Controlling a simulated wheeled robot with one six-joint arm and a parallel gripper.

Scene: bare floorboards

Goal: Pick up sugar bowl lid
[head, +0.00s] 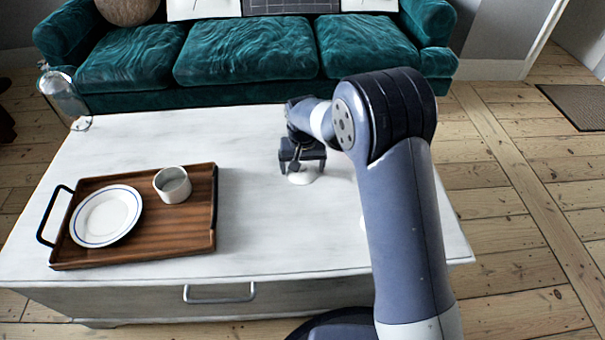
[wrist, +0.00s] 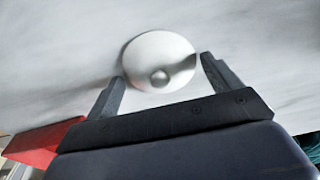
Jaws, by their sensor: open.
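The sugar bowl lid (head: 303,179) is a small white disc on the pale table, just below my gripper (head: 301,169). In the wrist view the lid (wrist: 152,52) is round with a small knob near its lower edge. My gripper (wrist: 162,70) is open there, with one finger on each side of the lid's lower part. I cannot tell whether the fingers touch it. A dark shadow falls on the lid's right side. A sliver of a white thing (head: 362,223) shows beside my arm; the rest is hidden, so I cannot tell whether it is the sugar bowl.
A wooden tray (head: 170,240) holds a blue-rimmed white plate (head: 106,215) and a white cup (head: 173,185) at the table's left. A clear glass object (head: 66,95) stands at the far left corner. A teal sofa (head: 245,55) is behind. The table's middle is clear.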

